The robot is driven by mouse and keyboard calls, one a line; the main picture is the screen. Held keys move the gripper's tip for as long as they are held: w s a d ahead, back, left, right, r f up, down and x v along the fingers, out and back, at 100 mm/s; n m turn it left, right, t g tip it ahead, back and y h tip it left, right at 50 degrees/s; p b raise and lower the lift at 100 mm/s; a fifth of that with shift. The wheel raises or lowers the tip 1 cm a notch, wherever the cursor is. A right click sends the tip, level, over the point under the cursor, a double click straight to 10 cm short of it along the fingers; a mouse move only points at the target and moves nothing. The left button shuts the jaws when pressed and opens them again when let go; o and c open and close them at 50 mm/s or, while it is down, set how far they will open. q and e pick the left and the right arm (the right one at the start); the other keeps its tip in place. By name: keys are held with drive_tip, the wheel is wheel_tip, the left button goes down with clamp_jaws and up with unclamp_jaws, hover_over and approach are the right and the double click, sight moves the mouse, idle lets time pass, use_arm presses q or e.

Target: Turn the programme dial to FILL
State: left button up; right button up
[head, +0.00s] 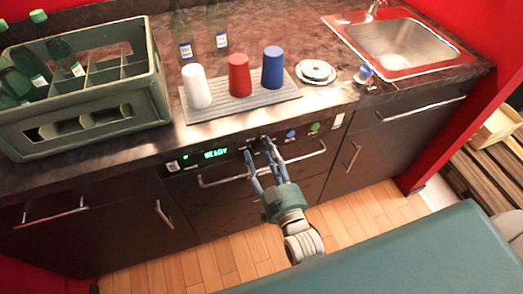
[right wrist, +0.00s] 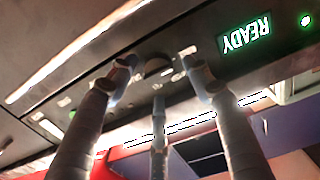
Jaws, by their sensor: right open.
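The programme dial (right wrist: 156,66) is a dark round knob on the front panel, with small pale labels around it that are too blurred to read. In the head view my gripper's fingers largely hide it. My right gripper (head: 258,150) is at the panel, right of the lit READY display (head: 216,154). In the right wrist view the open fingers of the right gripper (right wrist: 159,75) stand on either side of the dial, with another finger below it. I cannot tell whether they touch it. The left gripper is not in view.
A blue button (head: 291,134) and a green button (head: 314,127) sit right of the dial. A long bar handle (head: 222,181) runs under the panel, close to my fingers. Above are a green bottle crate (head: 90,131), cups on a ribbed mat (head: 240,106), and a sink (head: 400,45).

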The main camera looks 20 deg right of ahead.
drive_tip(key=shift+w, duration=0.55)
drive_tip(key=c, duration=1.1)
drive_tip(key=shift+r, duration=0.1)
